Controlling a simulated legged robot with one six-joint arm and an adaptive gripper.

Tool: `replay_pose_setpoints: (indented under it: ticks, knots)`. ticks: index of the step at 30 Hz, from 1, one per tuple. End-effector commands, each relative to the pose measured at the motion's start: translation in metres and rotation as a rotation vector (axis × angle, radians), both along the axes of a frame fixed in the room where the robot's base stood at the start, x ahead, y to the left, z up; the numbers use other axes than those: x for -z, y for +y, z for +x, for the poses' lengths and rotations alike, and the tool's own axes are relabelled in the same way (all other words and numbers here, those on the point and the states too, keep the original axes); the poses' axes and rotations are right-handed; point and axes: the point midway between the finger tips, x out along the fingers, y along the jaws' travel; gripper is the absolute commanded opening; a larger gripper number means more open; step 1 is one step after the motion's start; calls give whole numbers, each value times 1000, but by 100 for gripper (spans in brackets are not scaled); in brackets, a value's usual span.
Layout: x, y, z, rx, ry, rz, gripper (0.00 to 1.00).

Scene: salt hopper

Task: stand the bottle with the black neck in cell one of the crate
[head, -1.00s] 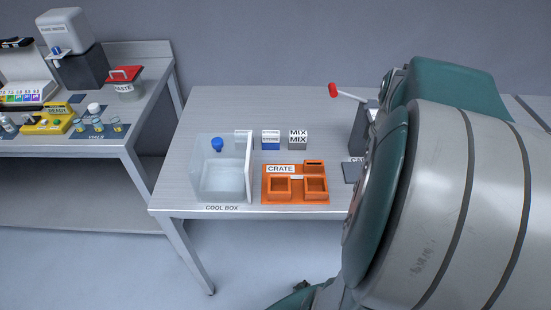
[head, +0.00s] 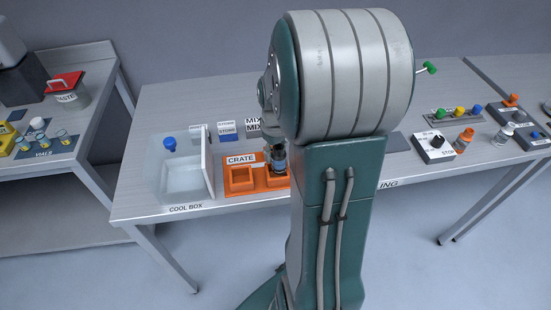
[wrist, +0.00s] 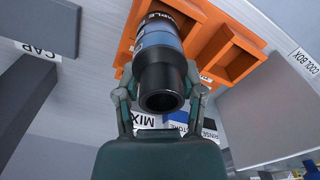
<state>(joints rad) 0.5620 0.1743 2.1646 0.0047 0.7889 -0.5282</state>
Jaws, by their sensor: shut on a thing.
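The bottle with the black neck (wrist: 162,82) is between the fingers of my gripper (wrist: 160,90), which is shut on it. The bottle has a blue and dark label with partly readable letters. In the head view the bottle (head: 277,158) is upright at the right-hand cell of the orange crate (head: 241,160). My gripper (head: 275,146) there is partly hidden by my arm. The wrist view also shows the crate (wrist: 205,18), with the bottle's far end over or in one cell. I cannot tell whether its base touches the cell floor. The other cell (wrist: 236,56) is empty. Cell numbers are not readable.
A STOP control box (head: 433,148) and small bottles are at the right.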

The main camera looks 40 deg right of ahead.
Motion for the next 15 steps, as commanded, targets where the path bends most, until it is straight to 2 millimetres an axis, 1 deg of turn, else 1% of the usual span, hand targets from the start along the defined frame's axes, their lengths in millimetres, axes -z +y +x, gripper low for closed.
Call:
replay_pose_setpoints:
  ticks: [1,4,6,11,12,14,15]
  knots:
    - [12,2,-3,0,9,4,0]
    - [24,2,-3,-1,9,4,0]
    - [28,3,-3,-1,7,2,0]
    - [28,2,-4,-1,8,3,0]
    - [28,2,-4,-1,9,4,2]
    - [28,2,-4,0,9,4,28]
    - [28,2,-4,0,9,4,46]
